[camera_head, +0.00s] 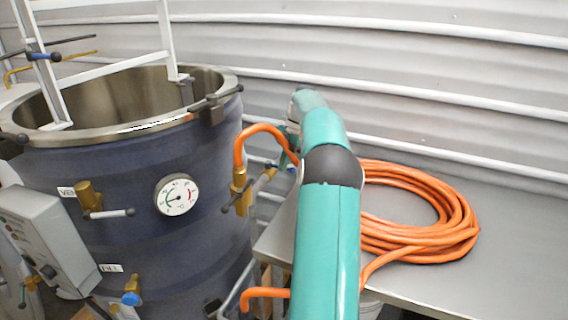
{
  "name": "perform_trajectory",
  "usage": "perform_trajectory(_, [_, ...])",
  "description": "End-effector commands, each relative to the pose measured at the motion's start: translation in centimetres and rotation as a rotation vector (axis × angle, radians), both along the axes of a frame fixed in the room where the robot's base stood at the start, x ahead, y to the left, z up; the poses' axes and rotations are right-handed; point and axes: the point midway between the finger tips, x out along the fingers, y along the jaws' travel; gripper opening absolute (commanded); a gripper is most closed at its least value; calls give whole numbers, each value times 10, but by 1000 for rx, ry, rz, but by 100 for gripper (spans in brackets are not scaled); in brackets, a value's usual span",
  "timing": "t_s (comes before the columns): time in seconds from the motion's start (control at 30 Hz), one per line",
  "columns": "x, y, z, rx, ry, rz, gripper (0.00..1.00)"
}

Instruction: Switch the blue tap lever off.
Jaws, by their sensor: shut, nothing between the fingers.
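A brass tap (240,190) sits on the right side of the dark blue tank, with an orange hose looping up from it. A small blue lever part (271,167) shows beside this tap, close to my gripper. My gripper (287,157) is at the far end of my teal arm, just right of the tap and mostly hidden behind the arm. It looks shut and empty; I cannot tell whether it touches the lever. Another blue tap handle (132,298) is low on the tank's front, and a blue-handled valve (40,56) is at the upper left.
The open steel-rimmed tank (95,175) carries a dial gauge (177,195), a lever valve (92,200) and a grey control box (45,240). A coiled orange hose (440,205) lies on a grey bench (510,230) at the right. A corrugated wall (440,70) stands behind.

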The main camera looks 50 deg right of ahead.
Motion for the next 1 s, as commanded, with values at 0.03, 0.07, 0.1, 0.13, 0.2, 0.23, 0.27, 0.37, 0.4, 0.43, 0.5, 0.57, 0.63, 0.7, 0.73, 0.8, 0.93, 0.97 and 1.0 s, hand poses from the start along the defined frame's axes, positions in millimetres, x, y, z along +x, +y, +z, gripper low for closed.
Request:
perform_trajectory(0.03, [-1, -2, 1, -5, -2, -3, 0])
perform_trajectory(0.07, [-1, -2, 1, -5, -2, -3, 0])
perform_trajectory(0.1, [-1, -2, 1, -5, -2, -3, 0])
perform_trajectory(0.13, [-1, -3, 1, -6, -1, -3, 0])
perform_trajectory(0.2, [-1, -3, 1, -6, -2, -5, 0])
perform_trajectory(0.23, [-1, -3, 1, -6, -2, -5, 0])
perform_trajectory(0.27, [-1, -3, 1, -6, -2, -5, 0])
perform_trajectory(0.37, [-1, -4, 1, -7, -1, -5, 0])
perform_trajectory(0.4, [-2, -5, 2, -7, -2, -5, 0])
perform_trajectory(0.43, [-2, -5, 2, -7, -2, -5, 0])
perform_trajectory(0.5, [-2, -7, 7, -8, -3, -5, 0])
perform_trajectory(0.57, [-3, -9, 13, -10, -4, -6, 0])
perform_trajectory(0.63, [-4, -12, 23, -9, -5, -6, 0])
perform_trajectory(0.7, [-4, -15, 33, -8, -4, -5, 0])
perform_trajectory(0.73, [-5, -17, 37, -8, -4, -4, 0])
perform_trajectory(0.8, [-6, -19, 47, -5, -3, -3, 0])
perform_trajectory(0.93, [-7, -23, 60, -3, -3, -1, 0])
perform_trajectory(0.97, [-7, -24, 62, -3, -2, -1, 0])
perform_trajectory(1.0, [-8, -24, 64, -3, -2, 0, 0])
